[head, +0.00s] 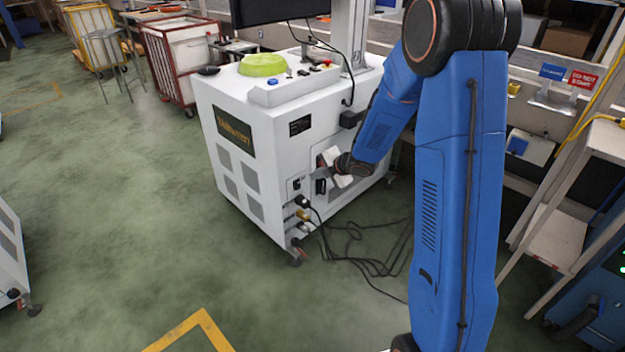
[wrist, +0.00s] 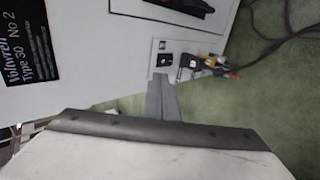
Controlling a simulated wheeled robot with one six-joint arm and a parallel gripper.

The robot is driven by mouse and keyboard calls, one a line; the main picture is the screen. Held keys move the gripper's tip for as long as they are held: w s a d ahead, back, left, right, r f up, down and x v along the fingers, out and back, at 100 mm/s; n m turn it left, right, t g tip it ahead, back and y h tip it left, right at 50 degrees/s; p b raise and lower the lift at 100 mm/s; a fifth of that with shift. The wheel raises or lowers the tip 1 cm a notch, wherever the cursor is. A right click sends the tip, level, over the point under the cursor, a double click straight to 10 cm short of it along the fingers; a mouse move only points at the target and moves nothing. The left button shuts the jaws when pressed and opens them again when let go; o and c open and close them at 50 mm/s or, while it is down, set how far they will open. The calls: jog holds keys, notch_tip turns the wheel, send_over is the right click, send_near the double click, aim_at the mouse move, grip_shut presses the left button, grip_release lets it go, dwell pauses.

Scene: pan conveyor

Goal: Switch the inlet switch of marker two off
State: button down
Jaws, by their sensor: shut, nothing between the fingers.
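Marker two is the white cabinet (head: 235,105); its black label (wrist: 30,50) in the wrist view reads "Type 30 No 2". A small pale inlet plate (wrist: 160,73) sits low on its side, with a small black switch (wrist: 163,60) on it. A black plug with cables (wrist: 192,62) is beside the switch; in the head view the plug (head: 302,201) is low near the cabinet's corner. My gripper (wrist: 163,100) is shut and empty. Its fingertips point at the plate, just short of the switch in the picture; whether they touch cannot be told.
A dark recessed handle (wrist: 185,8) is on the cabinet side above the plate. Black cables (head: 365,262) lie looped on the green floor. A light shelf stand (head: 557,235) is at the right.

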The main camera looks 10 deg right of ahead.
jog(key=shift+w+r+v, duration=0.1)
jog(key=shift+r+v, duration=0.05)
jog(key=shift+v, duration=0.7)
jog(key=shift+w+r+v, duration=0.1)
jog(key=shift+r+v, duration=0.05)
jog(key=shift+v, duration=0.75)
jog(key=shift+a, duration=0.15)
jog(key=s+d+r+m+h, duration=0.3)
jog(key=s+d+r+m, duration=0.25)
jog(key=r, duration=0.25)
jog(key=s+d+r+m+h, duration=0.4)
jog(key=s+r+m, duration=0.3)
jog(key=r, duration=0.1)
jog(key=s+a+r+m+g+y, duration=0.1)
jog(key=s+m, duration=0.4)
jog(key=s, duration=1)
jog(key=s+a+m+g+y, duration=0.1)
jog(key=s+a+m, duration=0.3)
jog(key=s, duration=1.2)
jog(key=shift+s+a+r+m+g, duration=0.35)
jog(key=shift+m+g, duration=0.45)
jog(key=shift+m, duration=0.45)
jog(key=shift+d, duration=0.2)
